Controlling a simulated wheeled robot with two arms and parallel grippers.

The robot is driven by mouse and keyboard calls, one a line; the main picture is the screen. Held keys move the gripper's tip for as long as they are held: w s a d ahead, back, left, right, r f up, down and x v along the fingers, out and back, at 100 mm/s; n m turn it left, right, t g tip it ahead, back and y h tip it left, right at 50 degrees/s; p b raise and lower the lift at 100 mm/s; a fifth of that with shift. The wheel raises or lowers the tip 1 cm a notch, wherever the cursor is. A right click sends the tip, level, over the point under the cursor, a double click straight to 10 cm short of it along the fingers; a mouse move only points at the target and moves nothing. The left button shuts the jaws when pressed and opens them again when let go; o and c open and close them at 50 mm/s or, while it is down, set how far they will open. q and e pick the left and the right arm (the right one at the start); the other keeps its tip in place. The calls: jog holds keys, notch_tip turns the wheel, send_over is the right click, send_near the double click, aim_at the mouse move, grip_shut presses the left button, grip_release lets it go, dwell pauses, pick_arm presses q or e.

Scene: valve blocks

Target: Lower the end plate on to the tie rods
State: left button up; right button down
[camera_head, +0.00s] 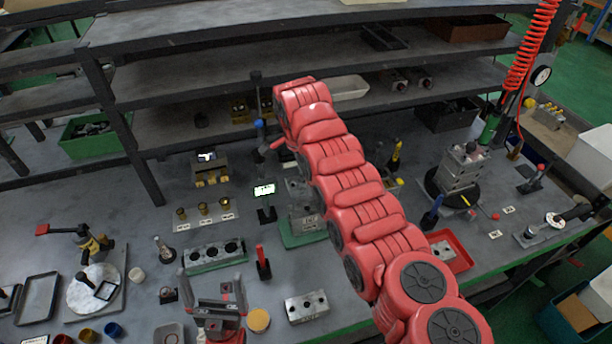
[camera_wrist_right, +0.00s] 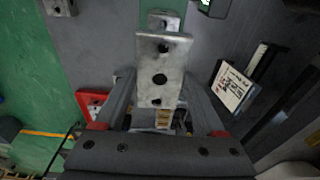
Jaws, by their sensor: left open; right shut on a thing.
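In the right wrist view, my right gripper (camera_wrist_right: 160,82) is shut on a grey metal end plate (camera_wrist_right: 174,62) with several holes, held between its two fingers. In the head view my red right arm hides that gripper. A grey metal block (camera_head: 305,222) stands on a green base (camera_head: 291,240), partly behind the arm. Another metal piece (camera_wrist_right: 163,20) shows beyond the plate in the wrist view. I cannot make out the tie rods or whether the plate touches anything. My left gripper (camera_head: 212,288) is open and empty at the lower middle, its fingers pointing away from me.
A three-hole block (camera_head: 215,255) lies on a green tray, left of the green base. A loose holed metal block (camera_head: 306,307) is at the front. A red tray (camera_head: 462,262) and a block stack (camera_head: 460,170) on a black turntable are right. Shelves (camera_head: 180,95) stand behind.

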aim_at(308, 210)
jog(key=shift+f+b, duration=2.25)
jog(key=shift+f, duration=2.2)
jog(key=shift+s+f+b, duration=0.2)
jog(key=shift+f+b, duration=0.15)
jog(key=shift+f, duration=0.1)
jog(key=shift+r, duration=0.15)
jog(key=shift+s+d+r, duration=0.1)
jog(key=shift+s+r, duration=0.05)
jog(key=shift+r, duration=1.85)
jog(key=shift+s+r+b, duration=0.1)
jog(key=shift+r+b, duration=0.25)
jog(key=shift+r, duration=1.1)
jog(key=shift+d+r, duration=0.1)
jog(key=shift+r, duration=0.8)
jog(key=shift+s+d+r+p, duration=0.1)
jog(key=shift+r+p, duration=0.2)
jog(key=shift+r, duration=0.15)
jog(key=shift+r, duration=0.1)
